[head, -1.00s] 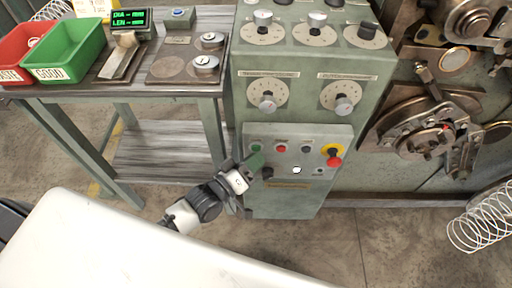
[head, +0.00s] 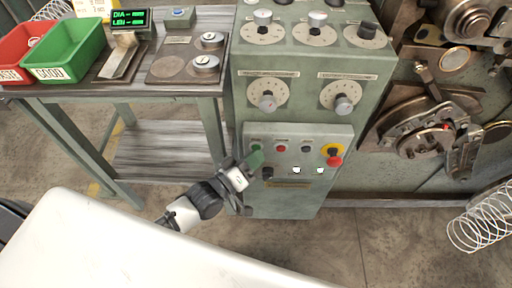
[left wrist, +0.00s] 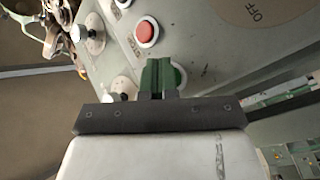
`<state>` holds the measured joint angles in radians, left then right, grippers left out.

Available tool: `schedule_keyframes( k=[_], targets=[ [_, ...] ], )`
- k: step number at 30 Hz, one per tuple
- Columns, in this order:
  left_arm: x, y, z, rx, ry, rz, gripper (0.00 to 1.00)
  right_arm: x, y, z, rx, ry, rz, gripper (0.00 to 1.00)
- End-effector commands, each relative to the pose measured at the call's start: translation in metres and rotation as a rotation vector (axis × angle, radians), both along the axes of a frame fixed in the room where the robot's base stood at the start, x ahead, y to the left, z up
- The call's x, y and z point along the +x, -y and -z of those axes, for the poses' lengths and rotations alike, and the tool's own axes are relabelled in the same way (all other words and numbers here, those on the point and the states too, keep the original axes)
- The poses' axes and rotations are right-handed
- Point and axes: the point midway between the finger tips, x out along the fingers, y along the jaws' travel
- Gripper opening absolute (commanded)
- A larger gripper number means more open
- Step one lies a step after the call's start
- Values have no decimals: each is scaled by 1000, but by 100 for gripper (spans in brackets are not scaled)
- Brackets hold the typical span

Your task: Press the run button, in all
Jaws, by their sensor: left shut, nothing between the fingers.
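The green button (head: 257,148), which I take for the run button, is at the left end of the top row on the sloped control panel (head: 262,133). My left gripper (head: 256,158) has its green fingers shut and empty, with the tips right at this button. In the left wrist view the shut fingers (left wrist: 160,75) cover most of a green round button (left wrist: 181,75). I cannot tell whether it is pressed in. The right gripper is not in view.
The panel also has a red button (head: 281,148), a dark button (head: 306,149), a red-and-yellow stop knob (head: 334,160) and two lit lamps, left (head: 296,170) and right (head: 320,170). Dials sit above. A bench (head: 165,80) stands left, coiling machinery (head: 425,130) right.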

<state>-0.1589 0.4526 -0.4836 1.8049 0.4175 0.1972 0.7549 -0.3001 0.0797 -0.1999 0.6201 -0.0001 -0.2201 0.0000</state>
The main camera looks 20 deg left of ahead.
Motion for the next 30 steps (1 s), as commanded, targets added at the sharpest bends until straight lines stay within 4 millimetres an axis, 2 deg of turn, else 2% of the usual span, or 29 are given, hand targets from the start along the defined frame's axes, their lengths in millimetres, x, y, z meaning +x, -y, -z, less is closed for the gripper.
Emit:
schedule_keyframes(
  k=[9,18,30],
  targets=[
    [-1,0,-1,0,1,-1,0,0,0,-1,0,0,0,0],
    [-14,4,-2,0,-1,-1,0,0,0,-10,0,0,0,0],
    [-18,5,-1,0,0,0,0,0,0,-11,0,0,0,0]
  ],
)
